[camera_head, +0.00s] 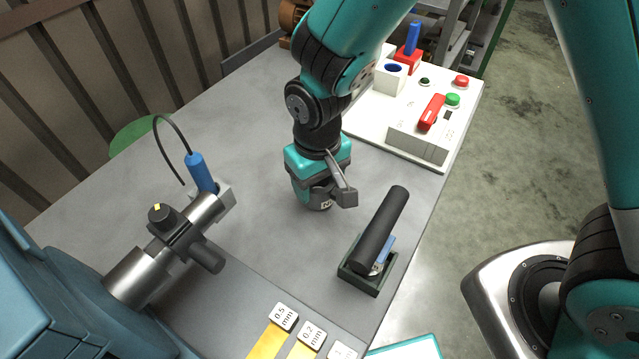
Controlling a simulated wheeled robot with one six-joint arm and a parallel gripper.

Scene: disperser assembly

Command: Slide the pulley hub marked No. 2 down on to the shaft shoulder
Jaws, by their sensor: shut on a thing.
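My gripper (328,190) is over the middle of the grey table, shut on a small grey part (318,205). A white label on that part shows what looks like an "N"; the rest of the marking cannot be read. Most of the part is hidden by the jaws. On the left, a silver cylindrical shaft-like assembly (135,277) extends from a blue machine body, with a black clamp-like piece (172,232) around it. The held part is apart from this assembly, to its right. I cannot make out a shaft shoulder.
A green tray (362,284) holding a black cylinder (382,228) stands right of my gripper. A white control panel (432,140) with buttons and a red handle is behind. A blue probe with a cable (201,172) stands left. Labelled yellow strips (268,340) lie in front.

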